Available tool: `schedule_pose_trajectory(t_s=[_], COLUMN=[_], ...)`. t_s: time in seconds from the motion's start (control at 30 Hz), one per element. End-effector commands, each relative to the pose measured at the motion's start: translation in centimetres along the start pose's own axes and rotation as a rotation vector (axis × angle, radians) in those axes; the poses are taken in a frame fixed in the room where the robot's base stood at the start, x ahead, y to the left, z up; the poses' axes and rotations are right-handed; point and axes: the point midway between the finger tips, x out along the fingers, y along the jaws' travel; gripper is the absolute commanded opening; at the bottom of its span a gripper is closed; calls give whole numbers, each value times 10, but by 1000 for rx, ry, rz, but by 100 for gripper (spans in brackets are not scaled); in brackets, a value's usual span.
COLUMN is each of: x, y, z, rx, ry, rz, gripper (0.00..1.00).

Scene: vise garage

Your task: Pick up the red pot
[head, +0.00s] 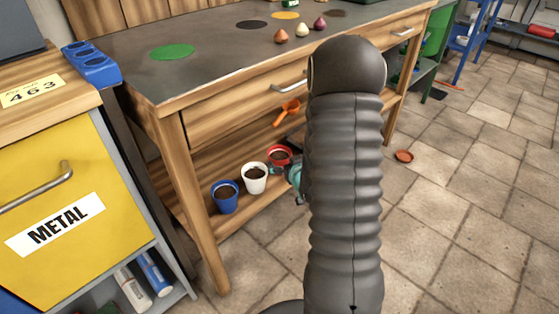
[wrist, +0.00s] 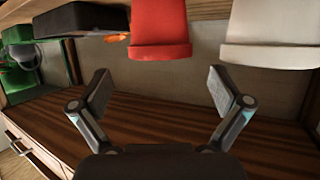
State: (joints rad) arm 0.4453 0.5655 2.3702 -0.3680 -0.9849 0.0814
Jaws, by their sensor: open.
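The red pot (head: 279,155) stands on the lower shelf of the wooden workbench, with dark soil in it. In the wrist view the red pot (wrist: 158,28) shows at the top, beyond my fingertips and between their lines. My gripper (wrist: 160,88) is open, with nothing between its fingers. In the head view my arm hides most of the gripper; a teal part of it (head: 295,174) shows just right of the red pot. I cannot tell whether it touches the pot.
A white pot (head: 254,181) stands close beside the red one and also shows in the wrist view (wrist: 265,40). A blue pot (head: 224,200) stands farther left. An orange tool (head: 286,113) is behind. The workbench top (head: 215,75) overhangs the shelf.

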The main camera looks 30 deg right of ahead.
Motion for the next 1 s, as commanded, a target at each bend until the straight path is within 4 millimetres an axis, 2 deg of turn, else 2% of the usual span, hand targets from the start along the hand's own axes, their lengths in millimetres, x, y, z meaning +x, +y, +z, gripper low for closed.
schedule_pose_trajectory(t_s=[0.1, 0.3, 0.6, 0.93, 0.97, 1.0], x=[12, 24, 64, 72, 71, 71], y=[0, -1, 0, 0, 0, 0], z=[0, 0, 0, 0, 0, 0], rx=[0, 0, 0, 0, 0, 0], ry=[0, -1, -1, 0, 0, 0], rz=[0, -1, 0, 0, 0, 0], gripper=[100, 100, 100, 100, 98, 88])
